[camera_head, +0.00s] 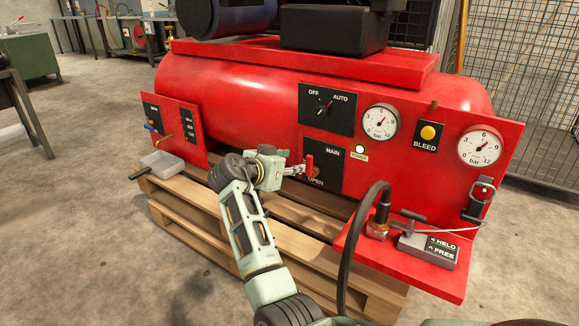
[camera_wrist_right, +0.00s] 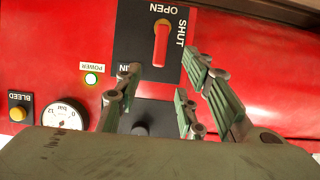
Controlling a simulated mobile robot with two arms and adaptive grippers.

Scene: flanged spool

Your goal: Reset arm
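The red compressor (camera_head: 240,100) sits on a wooden pallet. Its black MAIN panel (camera_head: 333,158) carries a red lever (camera_head: 309,162), standing roughly upright, with an OPEN label below it. My right gripper (camera_head: 297,171) is beside the lever in the head view. In the right wrist view, the open fingers (camera_wrist_right: 163,85) point toward the panel. The red lever (camera_wrist_right: 161,45) shows whole beyond the fingertips, with a visible gap, and nothing is between the fingers. My left gripper is not in view.
Gauges and a yellow BLEED button (camera_head: 428,132) sit right of the panel.

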